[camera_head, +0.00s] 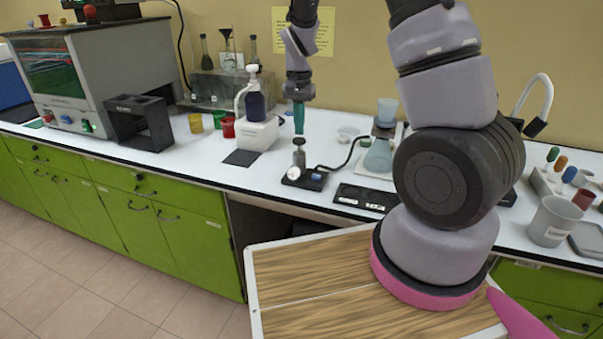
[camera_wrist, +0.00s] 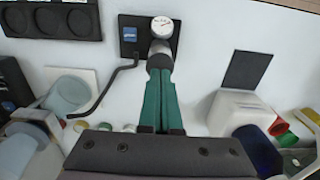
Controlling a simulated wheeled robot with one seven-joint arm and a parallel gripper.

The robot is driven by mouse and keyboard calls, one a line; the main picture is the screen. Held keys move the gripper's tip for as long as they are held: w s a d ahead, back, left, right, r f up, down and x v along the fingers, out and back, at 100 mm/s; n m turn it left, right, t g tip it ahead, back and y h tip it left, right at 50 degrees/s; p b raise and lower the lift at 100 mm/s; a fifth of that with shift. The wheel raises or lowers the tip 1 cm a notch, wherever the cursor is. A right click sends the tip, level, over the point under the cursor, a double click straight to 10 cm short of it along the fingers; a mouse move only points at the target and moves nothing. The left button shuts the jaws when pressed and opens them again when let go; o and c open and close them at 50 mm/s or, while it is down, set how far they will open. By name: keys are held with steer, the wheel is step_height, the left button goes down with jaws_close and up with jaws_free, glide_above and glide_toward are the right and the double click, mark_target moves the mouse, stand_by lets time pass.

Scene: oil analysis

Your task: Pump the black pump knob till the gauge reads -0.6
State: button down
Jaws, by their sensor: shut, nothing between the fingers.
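The pump stands on the bench on a black base (camera_head: 305,181), with a grey body (camera_head: 299,158) and a dark knob (camera_head: 299,141) on top. A small round white gauge (camera_head: 293,173) is on its front; it also shows in the wrist view (camera_wrist: 162,27), but its reading is too small to tell. My gripper (camera_head: 299,131) has teal fingers, shut and empty, pointing down just above the knob.
A black hose runs right from the pump to a flask (camera_head: 378,156) with a cup on top. A black tray (camera_head: 366,198) lies at the front right. A white dispenser (camera_head: 257,132) and a dark mat (camera_head: 241,158) are to the left, with coloured cups beyond.

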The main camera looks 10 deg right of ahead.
mark_target(299, 139)
steer(key=shift+f, duration=0.15)
steer(key=shift+f, duration=1.7)
steer(key=shift+r, duration=0.1)
steer(key=shift+r, duration=1.75)
steer(key=shift+f, duration=1.85)
steer(key=shift+r, duration=1.85)
